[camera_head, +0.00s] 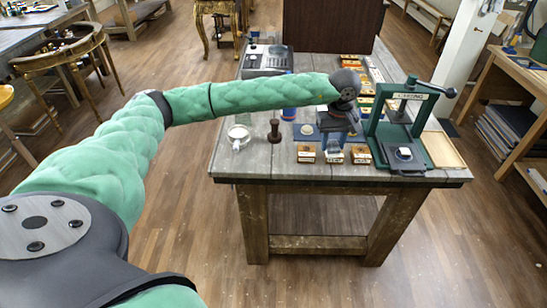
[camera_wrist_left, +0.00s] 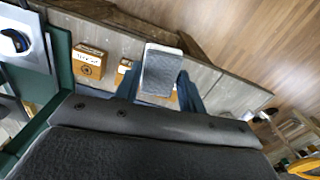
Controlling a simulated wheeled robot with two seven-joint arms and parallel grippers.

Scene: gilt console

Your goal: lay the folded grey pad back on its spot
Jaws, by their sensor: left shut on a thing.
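The folded grey pad (camera_wrist_left: 160,72) is between the two dark blue fingers of my left gripper (camera_wrist_left: 160,90) in the left wrist view. The gripper is shut on it. In the head view my left gripper (camera_head: 334,142) points down over the front of the wooden table (camera_head: 225,163), just left of the green press. The pad's grey end (camera_head: 334,147) shows below it there. A blue mat (camera_head: 302,137) lies partly hidden behind the gripper. I cannot tell which place is the pad's spot. My right gripper is not in view.
The green press (camera_head: 417,150) stands close right of the gripper. Small wooden boxes (camera_head: 306,153) (camera_head: 361,154) line the front edge. A white cup (camera_head: 238,133) and a brown stamp-like tool (camera_head: 274,131) stand to the left. A shallow wooden tray (camera_head: 443,150) lies at the right.

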